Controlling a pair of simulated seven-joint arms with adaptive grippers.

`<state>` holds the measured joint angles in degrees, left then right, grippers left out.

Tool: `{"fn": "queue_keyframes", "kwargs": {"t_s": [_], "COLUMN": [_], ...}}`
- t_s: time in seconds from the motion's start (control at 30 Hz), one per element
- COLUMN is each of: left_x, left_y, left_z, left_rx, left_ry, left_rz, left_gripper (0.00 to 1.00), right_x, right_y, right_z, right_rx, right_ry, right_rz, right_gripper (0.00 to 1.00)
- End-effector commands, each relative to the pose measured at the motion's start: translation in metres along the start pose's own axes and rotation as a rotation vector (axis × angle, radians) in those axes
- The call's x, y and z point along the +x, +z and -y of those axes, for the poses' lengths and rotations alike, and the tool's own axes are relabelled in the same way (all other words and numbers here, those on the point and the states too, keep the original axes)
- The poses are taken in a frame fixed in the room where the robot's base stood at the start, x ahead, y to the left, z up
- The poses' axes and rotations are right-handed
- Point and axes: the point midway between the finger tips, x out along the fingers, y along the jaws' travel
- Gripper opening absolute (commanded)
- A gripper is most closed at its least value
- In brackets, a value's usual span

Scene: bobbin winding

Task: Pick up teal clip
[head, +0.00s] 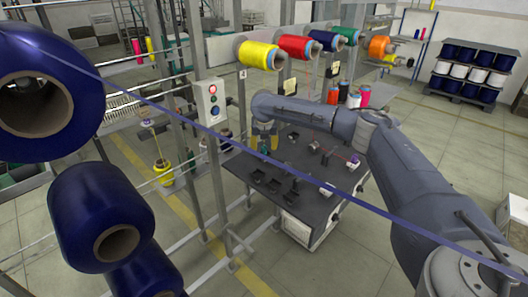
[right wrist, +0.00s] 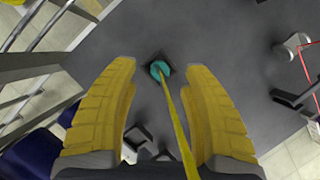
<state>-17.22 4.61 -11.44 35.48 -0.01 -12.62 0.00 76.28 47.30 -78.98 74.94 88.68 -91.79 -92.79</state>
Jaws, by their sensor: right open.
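The teal clip (right wrist: 158,69) sits in a small dark holder (right wrist: 150,60) on the dark grey table top, seen in the right wrist view. A yellow thread (right wrist: 176,115) runs from the clip back between my fingers. My right gripper (right wrist: 160,70) has yellow fingers spread wide apart, with the clip ahead of the gap between them and apart from both. In the head view the right gripper (head: 264,138) points down over the left back part of the table; the clip cannot be made out clearly there. My left gripper is not in view.
The dark table (head: 318,208) carries several black holders (head: 273,187) and a small device with a red thread (head: 352,162). A metal frame post (head: 213,150) and a white control box (head: 210,103) stand at its left. Large navy bobbins (head: 100,215) fill the near left.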

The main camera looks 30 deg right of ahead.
Motion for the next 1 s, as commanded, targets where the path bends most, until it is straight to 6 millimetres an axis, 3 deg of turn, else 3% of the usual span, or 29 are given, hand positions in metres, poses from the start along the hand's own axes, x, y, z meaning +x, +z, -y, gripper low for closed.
{"fn": "queue_keyframes", "kwargs": {"t_s": [0.23, 0.57, 1.0], "left_x": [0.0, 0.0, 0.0], "left_y": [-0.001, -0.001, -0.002], "left_z": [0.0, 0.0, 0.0], "left_rx": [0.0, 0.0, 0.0], "left_ry": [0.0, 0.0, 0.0], "left_rz": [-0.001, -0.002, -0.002], "left_gripper": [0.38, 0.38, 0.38], "right_x": [0.023, 0.026, 0.025], "right_y": [0.001, 0.001, 0.001], "right_z": [0.0, 0.0, 0.001], "right_rx": [0.002, 0.001, 0.002], "right_ry": [0.0, 0.0, 0.0], "right_rz": [0.0, 0.001, 0.001], "right_gripper": [0.47, 0.5, 0.0]}}
